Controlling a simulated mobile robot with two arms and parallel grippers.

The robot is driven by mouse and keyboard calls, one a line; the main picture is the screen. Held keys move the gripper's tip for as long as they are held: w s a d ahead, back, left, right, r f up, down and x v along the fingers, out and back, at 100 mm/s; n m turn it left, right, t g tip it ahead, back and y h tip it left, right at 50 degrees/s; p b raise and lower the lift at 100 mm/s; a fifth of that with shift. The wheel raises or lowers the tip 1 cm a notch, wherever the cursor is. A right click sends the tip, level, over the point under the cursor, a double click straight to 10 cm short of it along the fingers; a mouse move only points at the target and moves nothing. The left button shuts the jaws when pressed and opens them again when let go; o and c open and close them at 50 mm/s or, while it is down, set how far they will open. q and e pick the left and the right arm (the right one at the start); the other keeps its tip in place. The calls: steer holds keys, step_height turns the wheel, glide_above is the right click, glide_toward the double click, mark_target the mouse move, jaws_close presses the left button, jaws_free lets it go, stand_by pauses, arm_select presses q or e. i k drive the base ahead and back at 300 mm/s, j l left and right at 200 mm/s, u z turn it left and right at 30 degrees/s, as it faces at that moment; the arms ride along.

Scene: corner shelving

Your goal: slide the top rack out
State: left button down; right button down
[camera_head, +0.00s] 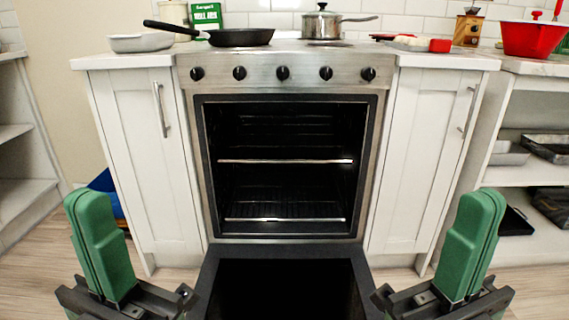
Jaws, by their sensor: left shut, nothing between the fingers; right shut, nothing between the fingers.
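The oven stands straight ahead, and its door (222,285) is folded down toward me. The top rack (285,161) shows as a bright front bar across the middle of the dark cavity; it sits inside the oven. A lower rack (285,219) lies near the cavity floor. My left gripper (90,208) is at the lower left, shut and empty, its green fingers pointing up, left of the open door. My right gripper (479,208) is at the lower right, also shut and empty, right of the door. Both are apart from the racks.
White cabinets flank the oven, one at left (130,170) and one at right (425,160). A black frying pan (240,37) and a steel pot (322,26) sit on top. Open shelves (525,175) stand at right. The space above the lowered door is clear.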

mark_target(229, 161)
steer(key=l+u, duration=0.1)
steer(key=l, duration=1.1)
steer(key=i+l+u, duration=0.1)
steer(key=l, duration=0.45)
steer(key=i+l+u, duration=0.15)
steer(key=l, duration=0.35)
steer(key=l+u, duration=0.1)
steer(key=l, duration=0.45)
steer(key=i+l+u, duration=0.1)
steer(key=i+l, duration=0.15)
steer(key=i, duration=0.15)
steer(key=i+l+u, duration=0.1)
steer(key=i+l, duration=0.2)
steer(key=i, duration=0.1)
